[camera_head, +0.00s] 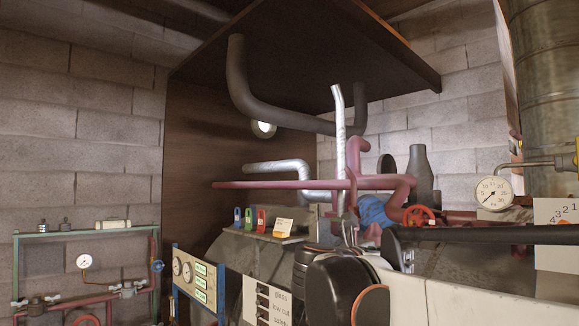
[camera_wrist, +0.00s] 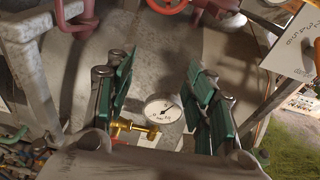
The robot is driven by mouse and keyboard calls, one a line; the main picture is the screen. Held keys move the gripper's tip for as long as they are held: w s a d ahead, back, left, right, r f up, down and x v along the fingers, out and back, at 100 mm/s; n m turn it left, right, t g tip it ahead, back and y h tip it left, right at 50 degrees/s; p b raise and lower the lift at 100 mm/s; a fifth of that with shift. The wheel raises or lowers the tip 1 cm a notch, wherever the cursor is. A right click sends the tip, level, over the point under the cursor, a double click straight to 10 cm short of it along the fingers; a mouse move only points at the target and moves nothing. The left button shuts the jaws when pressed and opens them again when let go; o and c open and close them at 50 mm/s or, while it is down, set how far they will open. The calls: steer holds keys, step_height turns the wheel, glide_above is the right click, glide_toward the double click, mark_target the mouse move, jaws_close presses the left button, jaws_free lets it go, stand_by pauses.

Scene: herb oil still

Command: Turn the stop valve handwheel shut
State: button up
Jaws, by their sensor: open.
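A red handwheel (camera_head: 418,215) sits on the pipework right of centre in the head view, beside a blue part (camera_head: 376,211). In the wrist view a red ring-shaped wheel (camera_wrist: 167,4) is cut off by the top edge; it looks like the same handwheel, but I cannot be sure. My gripper (camera_wrist: 157,72) is open, with its green-padded fingers spread wide and nothing held between them. The red wheel lies beyond the fingertips, apart from them. In the head view my arm covers the area below the handwheel.
A dial gauge (camera_wrist: 162,110) and a brass fitting (camera_wrist: 136,129) show between the fingers in the wrist view. Reddish pipes (camera_head: 280,185) cross near the handwheel. A larger gauge (camera_head: 494,193) and a numbered card (camera_head: 556,235) stand at right. A blue gauge panel (camera_head: 198,284) stands at lower left.

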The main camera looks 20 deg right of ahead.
mark_target(414, 221)
step_height(414, 221, up, 7)
steer(key=w+d+n+h+p, duration=0.1)
steer(key=w+n+p, duration=0.1)
steer(key=w, duration=0.1)
steer(key=x, duration=0.4)
steer(key=p+x, duration=0.1)
steer(key=x, duration=0.3)
steer(key=s+p+x, duration=0.1)
steer(key=x, duration=0.4)
steer(key=shift+w+d, duration=0.1)
steer(key=shift+d, duration=0.15)
steer(key=c, duration=1.1)
